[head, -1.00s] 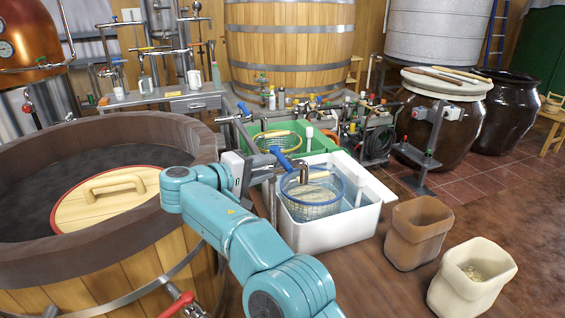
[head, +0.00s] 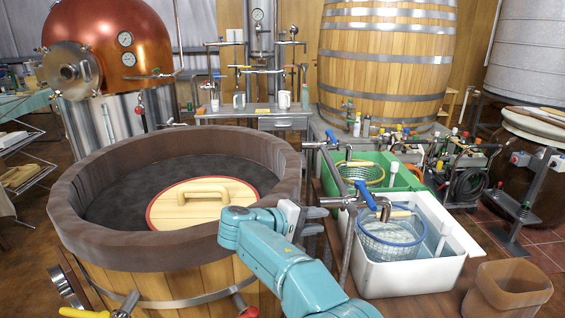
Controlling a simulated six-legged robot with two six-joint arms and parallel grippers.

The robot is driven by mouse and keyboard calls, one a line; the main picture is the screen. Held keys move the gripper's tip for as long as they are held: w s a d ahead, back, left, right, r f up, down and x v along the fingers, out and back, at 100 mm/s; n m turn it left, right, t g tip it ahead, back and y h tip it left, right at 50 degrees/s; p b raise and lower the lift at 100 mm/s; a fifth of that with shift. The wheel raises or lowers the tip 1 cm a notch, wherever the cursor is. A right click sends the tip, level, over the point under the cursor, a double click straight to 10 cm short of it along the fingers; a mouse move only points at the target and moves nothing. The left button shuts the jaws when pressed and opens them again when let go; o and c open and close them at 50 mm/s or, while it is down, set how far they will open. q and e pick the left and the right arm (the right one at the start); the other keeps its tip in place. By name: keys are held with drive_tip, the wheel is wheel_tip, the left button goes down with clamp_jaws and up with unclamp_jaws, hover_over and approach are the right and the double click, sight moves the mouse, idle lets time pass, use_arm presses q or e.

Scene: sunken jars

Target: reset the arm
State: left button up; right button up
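My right arm (head: 285,265), teal, reaches up from the bottom of the head view, beside the wooden vat. My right gripper (head: 322,213) points to the right, past the vat's rim and left of the white sink. Its grey fingers look spread apart, with nothing seen between them. My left arm and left gripper are not in view.
The round vat (head: 100,235) holds dark contents and a wooden lid (head: 200,208). A white sink (head: 400,275) with a blue-rimmed basket (head: 388,240) and metal pipes stands close right of the gripper.

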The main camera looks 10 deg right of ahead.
drive_tip(key=s+a+f+n+g+y+p, duration=0.15)
drive_tip(key=s+f+y, duration=0.3)
drive_tip(key=f, duration=0.85)
drive_tip(key=s+d+f+n+g+y+p, duration=0.1)
drive_tip(key=s+f+n+g+y+p, duration=0.3)
drive_tip(key=f, duration=0.9)
drive_tip(key=s+a+f+m+g+y, duration=0.1)
drive_tip(key=s+a+f+m+y, duration=0.2)
drive_tip(key=s, duration=0.5)
drive_tip(key=s+a+f+m+y, duration=0.1)
drive_tip(key=s+f+m+y, duration=0.25)
drive_tip(key=s, duration=0.45)
drive_tip(key=s+d+m+y+p, duration=0.2)
drive_tip(key=s+m, duration=0.4)
drive_tip(key=s, duration=0.7)
drive_tip(key=shift+r+m+t, duration=0.3)
drive_tip(key=shift+r+t, duration=0.15)
